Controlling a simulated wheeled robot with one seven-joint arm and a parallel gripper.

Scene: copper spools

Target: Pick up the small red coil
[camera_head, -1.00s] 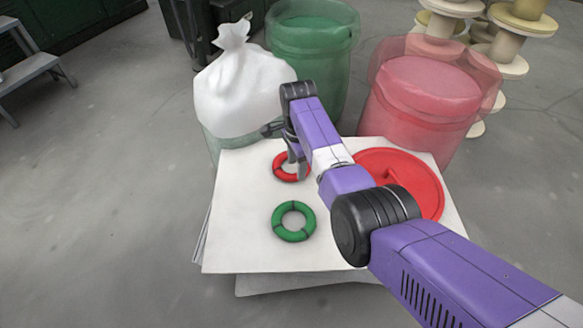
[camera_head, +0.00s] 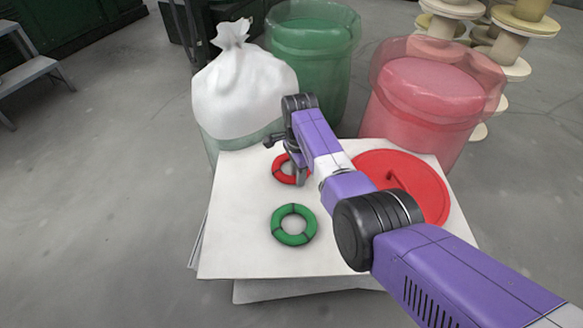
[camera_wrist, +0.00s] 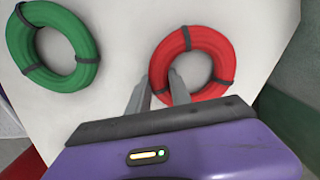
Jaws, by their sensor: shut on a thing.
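The small red coil (camera_head: 287,170) lies on the white sheet surface (camera_head: 235,235), partly hidden behind my gripper in the head view. In the wrist view the red coil (camera_wrist: 222,50) is a ring with dark bands. My gripper (camera_wrist: 160,92) has its fingers at the coil's lower left side, one finger outside the ring and one within its opening. The fingers are shut on the ring's tube. The head view shows my gripper (camera_head: 297,178) low over the coil. I cannot tell any gap between the coil and the sheet.
A green coil (camera_head: 279,232) lies nearer on the same sheet; it also shows in the wrist view (camera_wrist: 82,28). A large red disc (camera_head: 425,190) lies to the right. A white bag (camera_head: 240,95), a green bin (camera_head: 315,70) and a red bin (camera_head: 425,105) stand behind.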

